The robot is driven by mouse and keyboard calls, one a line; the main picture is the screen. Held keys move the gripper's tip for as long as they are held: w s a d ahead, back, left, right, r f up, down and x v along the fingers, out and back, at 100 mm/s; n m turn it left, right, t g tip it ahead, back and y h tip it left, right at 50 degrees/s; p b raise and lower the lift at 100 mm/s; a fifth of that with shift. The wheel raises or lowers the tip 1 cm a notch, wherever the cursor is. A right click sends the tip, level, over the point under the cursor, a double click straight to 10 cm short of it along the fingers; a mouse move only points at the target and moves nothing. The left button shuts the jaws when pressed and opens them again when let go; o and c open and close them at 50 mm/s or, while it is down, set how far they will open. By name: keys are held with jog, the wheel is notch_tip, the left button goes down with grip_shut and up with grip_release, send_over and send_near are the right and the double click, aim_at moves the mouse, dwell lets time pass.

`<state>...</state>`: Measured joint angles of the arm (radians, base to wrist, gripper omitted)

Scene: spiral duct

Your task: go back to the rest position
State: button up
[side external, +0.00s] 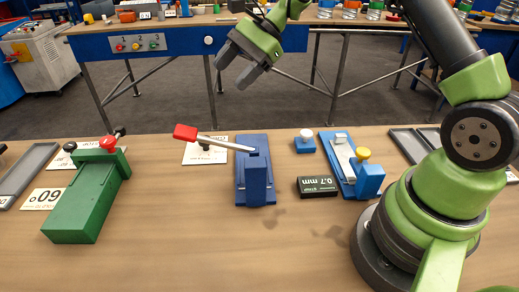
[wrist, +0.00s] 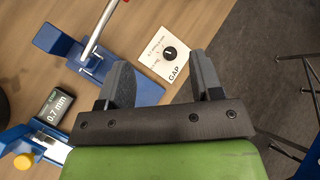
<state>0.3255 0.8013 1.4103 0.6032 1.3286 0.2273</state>
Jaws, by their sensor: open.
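My gripper (side external: 234,65) is open and empty, raised well above the table in the side external view. In the wrist view my gripper (wrist: 165,85) shows its two grey fingers apart with nothing between them. Below it stands a blue lever fixture (side external: 255,172) with a red-handled metal lever (side external: 214,140) tilted up to the left. The fixture's blue base (wrist: 146,92) and the lever (wrist: 99,28) also show in the wrist view. A white GAP card with a black dial mark (wrist: 167,52) lies beside the fixture.
A green block fixture (side external: 85,200) with a red knob stands at the left. A blue fixture with a yellow knob (side external: 362,155), a dark 0.7 mm block (side external: 317,187) and a small blue piece (side external: 304,143) are right of centre. Grey trays (side external: 25,175) lie at the edges.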

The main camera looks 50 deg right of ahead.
jog(key=s+a+r+n+h, duration=0.4)
jog(key=s+r+n, duration=0.3)
jog(key=s+r, duration=0.5)
jog(key=s+f+n+t+h, duration=0.1)
jog(key=s+n+t+h, duration=0.2)
jog(key=s, duration=1.1)
jog(key=n, duration=0.2)
jog(key=shift+s+d+n+t, duration=0.15)
jog(key=shift+d+n+t, duration=0.15)
jog(key=shift+d+n, duration=0.1)
